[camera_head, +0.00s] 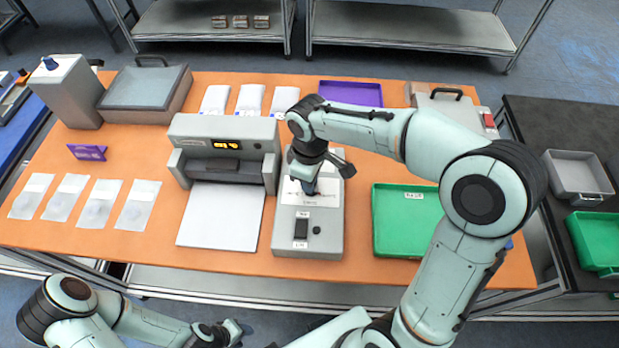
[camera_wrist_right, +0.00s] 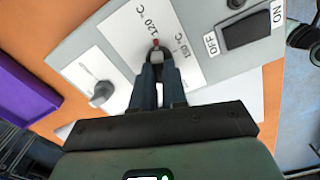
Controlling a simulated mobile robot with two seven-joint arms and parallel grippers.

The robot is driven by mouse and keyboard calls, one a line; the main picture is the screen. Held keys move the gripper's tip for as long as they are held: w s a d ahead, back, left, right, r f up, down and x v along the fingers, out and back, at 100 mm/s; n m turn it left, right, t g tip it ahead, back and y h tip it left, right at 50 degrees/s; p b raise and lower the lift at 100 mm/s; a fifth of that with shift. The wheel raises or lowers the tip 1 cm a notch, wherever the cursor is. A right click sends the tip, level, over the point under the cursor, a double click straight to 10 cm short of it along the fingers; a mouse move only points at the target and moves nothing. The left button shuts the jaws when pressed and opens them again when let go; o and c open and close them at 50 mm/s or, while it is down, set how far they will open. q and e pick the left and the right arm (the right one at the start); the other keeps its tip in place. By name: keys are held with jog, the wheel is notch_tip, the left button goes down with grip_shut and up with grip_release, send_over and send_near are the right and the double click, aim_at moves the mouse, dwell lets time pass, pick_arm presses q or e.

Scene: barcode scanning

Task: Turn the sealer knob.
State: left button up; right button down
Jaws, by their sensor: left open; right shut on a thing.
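The sealer (camera_head: 282,238) is a grey box with a white dial plate, standing mid-table in the head view. My right gripper (camera_head: 311,186) reaches down onto its dial plate. In the right wrist view, my right gripper (camera_wrist_right: 158,80) is shut on the grey sealer knob (camera_wrist_right: 157,56), between its fingertips. A red mark shows at the knob's tip, near the printed 120 °C and 150 °C labels. The fingers hide part of the knob and dial. My left gripper (camera_head: 230,332) is open and empty, low in front of the table.
A rocker switch (camera_wrist_right: 245,30) marked OFF and ON and another grey knob (camera_wrist_right: 101,93) are on the panel. A printer-like machine (camera_head: 224,145) with a white sheet stands left of the sealer. A green tray (camera_head: 377,247) lies right. Several clear bags (camera_head: 138,204) lie at left.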

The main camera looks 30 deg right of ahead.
jog(key=c, duration=1.2)
grip_release()
jog(key=shift+o, duration=0.2)
pick_arm(q)
jog(key=shift+w+r+p, duration=0.9)
jog(key=shift+w+r, duration=0.3)
pick_arm(e)
notch_tip(320, 180, up, 14)
jog(key=shift+f, duration=0.25)
